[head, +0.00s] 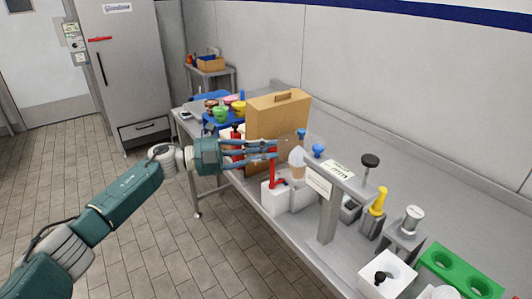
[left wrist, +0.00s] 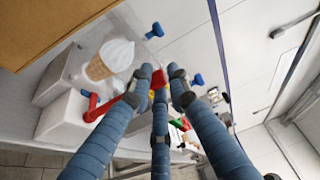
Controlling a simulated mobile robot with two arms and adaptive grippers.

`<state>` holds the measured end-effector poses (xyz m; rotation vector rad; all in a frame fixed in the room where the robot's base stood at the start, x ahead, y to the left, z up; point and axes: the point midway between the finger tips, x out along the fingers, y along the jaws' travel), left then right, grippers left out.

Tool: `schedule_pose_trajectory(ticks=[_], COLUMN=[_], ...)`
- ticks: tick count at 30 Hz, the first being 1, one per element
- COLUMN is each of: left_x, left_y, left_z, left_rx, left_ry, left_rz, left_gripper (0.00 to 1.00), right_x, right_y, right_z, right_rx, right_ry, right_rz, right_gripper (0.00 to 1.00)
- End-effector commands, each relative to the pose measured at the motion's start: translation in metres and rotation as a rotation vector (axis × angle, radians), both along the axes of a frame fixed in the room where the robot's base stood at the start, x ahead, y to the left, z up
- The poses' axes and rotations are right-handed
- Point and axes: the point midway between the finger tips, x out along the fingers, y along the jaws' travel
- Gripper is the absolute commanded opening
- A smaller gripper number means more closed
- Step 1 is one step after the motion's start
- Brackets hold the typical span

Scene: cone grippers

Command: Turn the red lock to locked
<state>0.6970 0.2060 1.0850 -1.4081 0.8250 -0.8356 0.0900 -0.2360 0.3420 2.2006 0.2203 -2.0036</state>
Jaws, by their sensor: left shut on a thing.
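The red lock (head: 272,172) is an L-shaped red lever on a white block (head: 273,197) at the table's front edge. Its upright arm rises to the fingers of my left gripper (head: 276,148). My left gripper comes in from the left and is shut on that arm. In the left wrist view, the blue fingers of my left gripper (left wrist: 160,80) close together at the lever's end, and the red lever (left wrist: 95,108) runs left from them to the white block. The fingers partly hide the lever's end. My right gripper is not in view.
An ice cream cone figure (head: 297,163) stands right behind the lever. A tan case (head: 277,118) stands close behind my gripper. A grey post with a sign (head: 328,215) is to the right. Floor in front is free.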

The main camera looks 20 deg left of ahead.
Motion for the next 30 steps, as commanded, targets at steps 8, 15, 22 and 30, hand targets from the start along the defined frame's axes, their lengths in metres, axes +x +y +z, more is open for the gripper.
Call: schedule_pose_trajectory(ticks=[8, 15, 22, 30], left_x=[-0.003, -0.002, -0.007, -0.033], left_y=[-0.003, -0.003, 0.009, 0.058], left_z=[-0.012, -0.007, -0.006, -0.008], left_rx=[0.014, 0.009, 0.008, 0.01], left_ry=[0.014, 0.008, 0.007, 0.01], left_rz=[-0.01, -0.007, -0.003, -0.002], left_gripper=[0.27, 0.36, 0.36, 0.36], right_x=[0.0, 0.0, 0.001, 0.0], right_y=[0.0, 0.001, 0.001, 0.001], right_z=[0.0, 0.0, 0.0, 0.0], right_rx=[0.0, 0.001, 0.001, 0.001], right_ry=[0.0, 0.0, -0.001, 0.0], right_rz=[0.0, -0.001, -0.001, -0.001], right_gripper=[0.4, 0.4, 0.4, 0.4])
